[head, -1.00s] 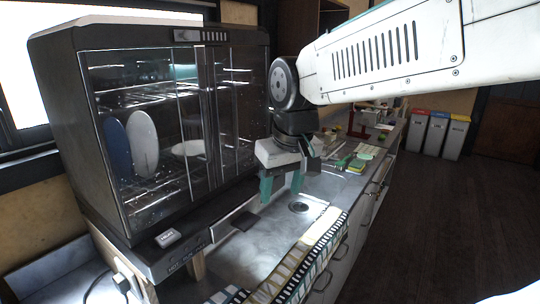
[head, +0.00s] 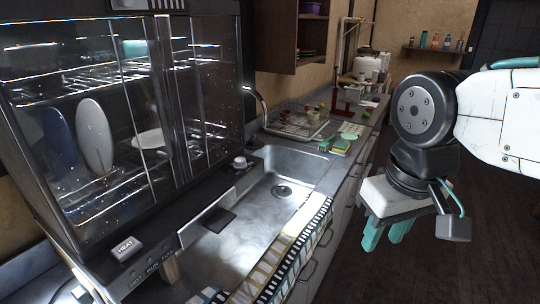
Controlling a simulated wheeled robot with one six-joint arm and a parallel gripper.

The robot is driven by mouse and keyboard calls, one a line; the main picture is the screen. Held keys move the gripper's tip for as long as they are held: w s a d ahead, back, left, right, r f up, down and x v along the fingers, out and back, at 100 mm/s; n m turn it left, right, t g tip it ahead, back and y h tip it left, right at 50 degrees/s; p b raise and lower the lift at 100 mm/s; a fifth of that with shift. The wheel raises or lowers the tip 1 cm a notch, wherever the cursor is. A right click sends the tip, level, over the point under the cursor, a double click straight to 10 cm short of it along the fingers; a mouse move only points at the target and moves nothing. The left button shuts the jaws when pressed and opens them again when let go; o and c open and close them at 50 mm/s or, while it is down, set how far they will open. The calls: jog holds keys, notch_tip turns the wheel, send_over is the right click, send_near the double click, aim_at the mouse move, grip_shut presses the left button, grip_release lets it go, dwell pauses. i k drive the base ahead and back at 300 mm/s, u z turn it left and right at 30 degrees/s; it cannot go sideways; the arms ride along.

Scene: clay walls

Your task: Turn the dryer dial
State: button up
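The dish dryer (head: 100,120) is a dark cabinet with glass doors on the left in the head view. A pale block marked HEAT (head: 127,248) sits on its front ledge, above small printed labels. A small round pale knob (head: 240,162) stands at the ledge's far right end; I cannot tell which of these is the dial. My gripper (head: 386,236) hangs over the floor to the right of the counter, well apart from the dryer. Its two teal fingers point down with a narrow gap and nothing between them.
A steel sink (head: 262,190) with a tap (head: 258,100) lies right of the dryer. A patterned cloth (head: 290,250) hangs over the counter's front edge. A sponge (head: 341,146) and other small items stand farther back. The dark floor (head: 430,275) on the right is free.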

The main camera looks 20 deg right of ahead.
aim_at(240, 163)
jog(key=k, duration=0.9)
jog(key=u, duration=1.3)
